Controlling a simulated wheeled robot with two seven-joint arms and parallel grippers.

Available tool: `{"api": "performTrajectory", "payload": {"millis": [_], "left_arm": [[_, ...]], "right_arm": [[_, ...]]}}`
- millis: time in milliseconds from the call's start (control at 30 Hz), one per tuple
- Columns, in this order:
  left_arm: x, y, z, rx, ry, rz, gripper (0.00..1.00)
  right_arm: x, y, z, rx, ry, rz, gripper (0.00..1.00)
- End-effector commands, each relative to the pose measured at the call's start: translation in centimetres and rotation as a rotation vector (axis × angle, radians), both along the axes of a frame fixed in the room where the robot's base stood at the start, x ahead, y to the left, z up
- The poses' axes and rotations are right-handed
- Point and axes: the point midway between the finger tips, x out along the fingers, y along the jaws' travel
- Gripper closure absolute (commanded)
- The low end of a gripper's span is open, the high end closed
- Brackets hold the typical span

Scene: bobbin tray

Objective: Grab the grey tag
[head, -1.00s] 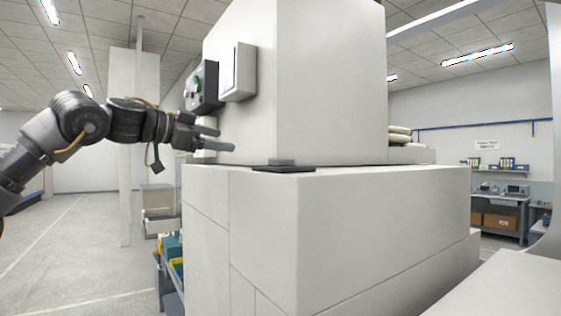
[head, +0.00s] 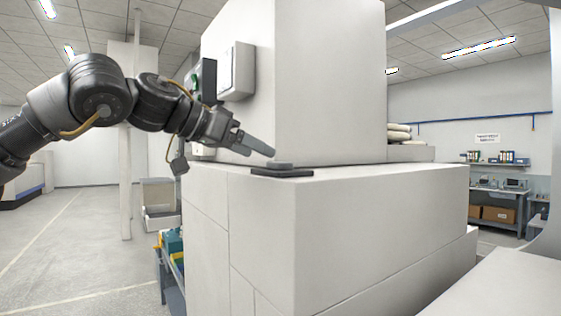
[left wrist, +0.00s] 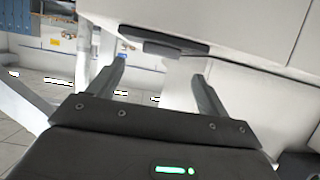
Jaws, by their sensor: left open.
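A small grey tag (head: 279,164) lies on a flat dark pad (head: 296,173) near the left corner of the white machine's ledge. In the left wrist view the dark pad (left wrist: 190,46) and the grey tag (left wrist: 160,50) show ahead of the fingers. My left gripper (head: 258,151) points down and right, with its fingertips close to the tag at its left and above. In the left wrist view the gripper (left wrist: 160,72) is open with nothing between its fingers, and the tag lies beyond the gap. Whether a finger touches the tag I cannot tell. My right gripper is not in view.
The white machine's upright block (head: 320,90) rises behind the tag, with a control box (head: 237,72) on its left side. The ledge top (head: 390,180) is clear to the right. Shelves with bins (head: 172,245) stand below at left.

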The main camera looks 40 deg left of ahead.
Motion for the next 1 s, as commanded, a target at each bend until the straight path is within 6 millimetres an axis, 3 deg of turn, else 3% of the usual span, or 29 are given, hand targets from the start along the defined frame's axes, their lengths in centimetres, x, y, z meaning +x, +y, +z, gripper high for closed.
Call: {"api": "performTrajectory", "payload": {"millis": [167,400,600,833,1000], "left_arm": [[0.3,-0.1,-0.1,0.000,0.001,-0.002,0.22],[2.9,-0.9,-1.1,0.000,0.004,-0.003,0.22],[4.6,-1.3,-2.2,0.000,0.001,0.000,0.22],[4.6,-1.3,-2.3,0.000,-0.001,0.000,0.22],[4.6,-1.3,-2.3,0.000,-0.001,0.000,0.44]], "right_arm": [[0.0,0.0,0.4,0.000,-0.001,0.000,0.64],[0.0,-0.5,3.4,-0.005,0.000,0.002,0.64],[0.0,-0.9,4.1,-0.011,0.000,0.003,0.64],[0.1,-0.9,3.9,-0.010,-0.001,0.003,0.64],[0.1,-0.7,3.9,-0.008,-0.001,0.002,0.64]]}}
